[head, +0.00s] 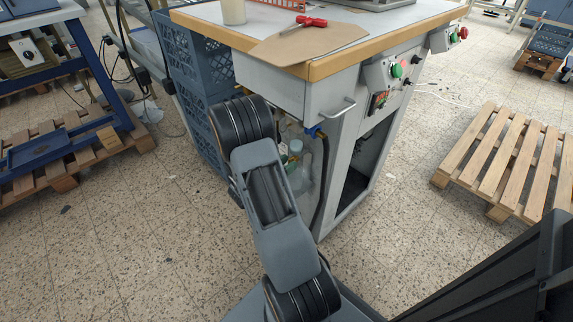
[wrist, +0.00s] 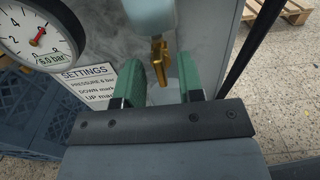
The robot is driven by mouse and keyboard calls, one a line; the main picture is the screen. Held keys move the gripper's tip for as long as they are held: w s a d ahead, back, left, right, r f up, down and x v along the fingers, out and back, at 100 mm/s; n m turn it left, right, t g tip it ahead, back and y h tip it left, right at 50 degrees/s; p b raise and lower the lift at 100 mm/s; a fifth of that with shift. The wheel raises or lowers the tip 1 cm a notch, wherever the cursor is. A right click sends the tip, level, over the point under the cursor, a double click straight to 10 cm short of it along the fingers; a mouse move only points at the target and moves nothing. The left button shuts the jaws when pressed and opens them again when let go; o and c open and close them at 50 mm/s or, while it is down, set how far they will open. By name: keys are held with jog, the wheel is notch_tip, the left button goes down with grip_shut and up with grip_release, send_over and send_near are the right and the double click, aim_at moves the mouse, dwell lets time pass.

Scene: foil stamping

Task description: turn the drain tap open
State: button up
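The drain tap (wrist: 159,62) is a small brass piece under a pale blue-grey bowl (wrist: 151,15) in the wrist view. Its brass lever points downward, slightly tilted. My gripper (wrist: 160,75) has two green fingers, one on each side of the tap with gaps between. It is open and holds nothing. I cannot tell how deep the tap sits between the fingertips. In the head view my arm reaches toward the side of the grey machine cabinet (head: 345,150), and the tap is not clearly visible there.
A pressure gauge (wrist: 38,38) and a settings sign (wrist: 88,88) are left of the tap. Blue-grey crates (head: 197,75) stand left of the cabinet. A cabinet handle (head: 337,108) juts out near my arm.

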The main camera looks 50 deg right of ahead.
jog(key=shift+c, duration=0.3)
grip_shut()
jog(key=shift+r+p, duration=0.1)
jog(key=shift+p, duration=0.25)
jog(key=shift+w+f+n+p, duration=0.1)
jog(key=shift+f+n+p, duration=0.05)
jog(key=shift+n+p, duration=3.65)
jog(key=shift+w+f+n+p, duration=0.1)
jog(key=shift+n+p, duration=2.85)
jog(key=shift+n, duration=1.95)
jog(key=shift+o, duration=0.3)
grip_release()
